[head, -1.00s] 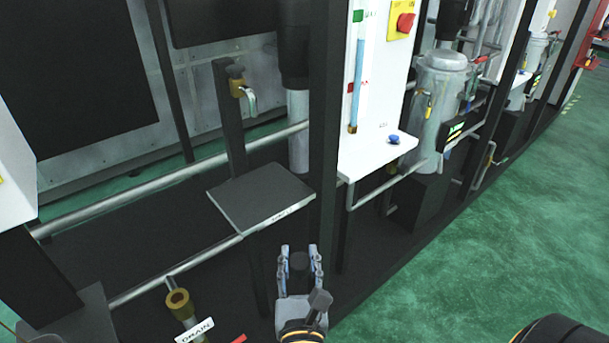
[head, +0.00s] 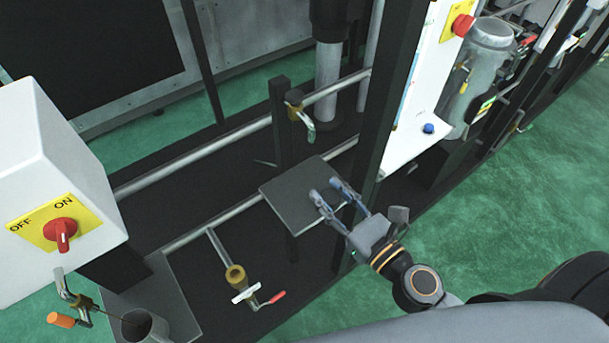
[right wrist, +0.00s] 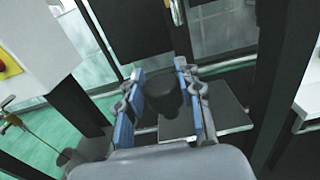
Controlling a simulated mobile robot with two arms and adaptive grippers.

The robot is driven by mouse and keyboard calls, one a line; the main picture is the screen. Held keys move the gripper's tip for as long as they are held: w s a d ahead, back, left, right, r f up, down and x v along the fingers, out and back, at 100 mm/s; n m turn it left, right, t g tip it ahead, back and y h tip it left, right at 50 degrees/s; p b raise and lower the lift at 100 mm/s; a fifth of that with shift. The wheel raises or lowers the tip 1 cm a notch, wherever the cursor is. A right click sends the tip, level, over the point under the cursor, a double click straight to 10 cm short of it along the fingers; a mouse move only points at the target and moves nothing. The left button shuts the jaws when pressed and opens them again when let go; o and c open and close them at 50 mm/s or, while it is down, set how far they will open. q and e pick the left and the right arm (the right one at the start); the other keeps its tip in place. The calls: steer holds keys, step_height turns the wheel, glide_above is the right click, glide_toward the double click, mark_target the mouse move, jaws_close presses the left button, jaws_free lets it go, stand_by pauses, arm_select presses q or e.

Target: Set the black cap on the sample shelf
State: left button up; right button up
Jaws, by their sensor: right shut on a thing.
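The sample shelf (head: 285,198) is a flat dark grey plate in the middle of the head view. It looks empty apart from the gripper in front of it. My right gripper (head: 326,191) overlaps the shelf's right part in that view, its fingers pointing toward the shelf. In the right wrist view the fingers (right wrist: 163,76) are shut on the black cap (right wrist: 163,97), a dark rounded piece. The shelf (right wrist: 228,112) shows beyond the cap, mostly to its right. The cap is hard to make out in the head view against the dark shelf. My left gripper is not in view.
A dark upright post (head: 388,110) stands right of the shelf. A valve with a brass body (head: 294,98) sits on a shorter post behind it. A drain valve (head: 236,274) is at the lower left, and a white switch box (head: 62,150) at the left.

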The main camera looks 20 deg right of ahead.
steer(key=w+f, duration=0.2)
steer(key=w, duration=0.2)
steer(key=w+f+b, duration=0.1)
steer(key=w+f, duration=0.2)
steer(key=w, duration=0.1)
steer(key=w+f+b, duration=0.1)
steer(key=w+f, duration=0.2)
steer(key=w, duration=0.1)
steer(key=shift+a+f, duration=0.2)
steer(key=shift+f, duration=0.05)
steer(key=shift+w+f+b, duration=0.2)
steer(key=shift+f+b, duration=0.05)
steer(key=shift+b, duration=0.1)
steer(key=f, duration=0.1)
steer(key=f+b, duration=0.1)
steer(key=f, duration=0.1)
steer(key=shift+w+f+b, duration=0.15)
steer(key=shift+w+b, duration=0.15)
steer(key=shift+w, duration=0.05)
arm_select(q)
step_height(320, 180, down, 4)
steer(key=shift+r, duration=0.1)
arm_select(e)
steer(key=shift+f, duration=0.15)
steer(key=shift+f, duration=0.15)
steer(key=o, duration=0.9)
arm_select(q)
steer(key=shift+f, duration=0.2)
